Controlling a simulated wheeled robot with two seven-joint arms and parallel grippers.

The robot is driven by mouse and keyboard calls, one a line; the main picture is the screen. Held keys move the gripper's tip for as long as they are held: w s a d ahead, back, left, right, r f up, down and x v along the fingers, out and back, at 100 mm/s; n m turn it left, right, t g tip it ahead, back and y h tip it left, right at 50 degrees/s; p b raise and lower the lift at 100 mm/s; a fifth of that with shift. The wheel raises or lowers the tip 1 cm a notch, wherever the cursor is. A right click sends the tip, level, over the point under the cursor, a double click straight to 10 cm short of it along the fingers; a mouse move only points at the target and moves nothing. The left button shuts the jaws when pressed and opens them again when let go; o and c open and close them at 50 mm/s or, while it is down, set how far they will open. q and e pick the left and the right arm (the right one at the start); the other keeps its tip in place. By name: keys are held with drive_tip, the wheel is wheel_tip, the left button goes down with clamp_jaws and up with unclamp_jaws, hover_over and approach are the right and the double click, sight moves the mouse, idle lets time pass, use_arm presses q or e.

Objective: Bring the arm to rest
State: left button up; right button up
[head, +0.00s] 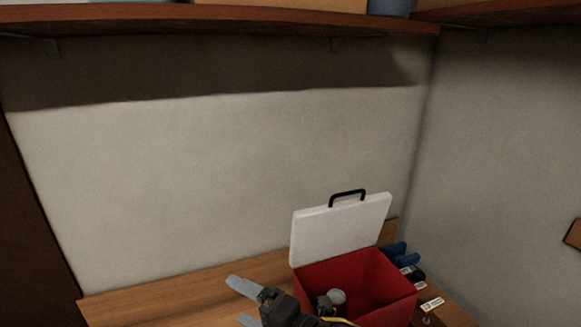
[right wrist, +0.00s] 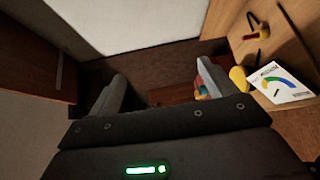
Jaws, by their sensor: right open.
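My right gripper (head: 246,303) is at the bottom of the head view, over the wooden worktop (head: 190,293) and left of the red box. Its two grey fingers are spread apart. In the right wrist view the same gripper (right wrist: 162,88) is open, with nothing held between the fingers. My left gripper is not in view.
A red box (head: 385,277) with its white lid (head: 340,228) raised stands close right of my right gripper. Blue-handled items (head: 394,251) lie behind it. A shelf (head: 200,20) runs above. The wrist view shows a white card (right wrist: 281,84) beside a yellow object (right wrist: 239,79).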

drive_tip(key=s+d+f+m+t+h, duration=0.1)
drive_tip(key=s+d+f+m+h, duration=0.2)
drive_tip(key=d+f+m+h, duration=1.15)
drive_tip(key=s+d+f+m+g, duration=0.6)
drive_tip(key=s+d+f+m, duration=0.8)
drive_tip(key=s+d, duration=0.4)
wheel_tip(320, 180, down, 41)
drive_tip(key=s+g+b, duration=0.2)
drive_tip(key=b, duration=1.1)
drive_tip(key=s+d+f+b, duration=0.1)
drive_tip(key=s+f+b, duration=0.3)
drive_tip(key=s+f, duration=0.3)
drive_tip(key=s+d+f+g+b, duration=0.1)
drive_tip(key=s+f+b, duration=0.4)
drive_tip(key=f, duration=1.1)
drive_tip(key=s, duration=0.3)
drive_tip(key=shift+s+d+n, duration=0.15)
drive_tip(key=shift+d+n, duration=0.2)
drive_tip(key=shift+d, duration=0.05)
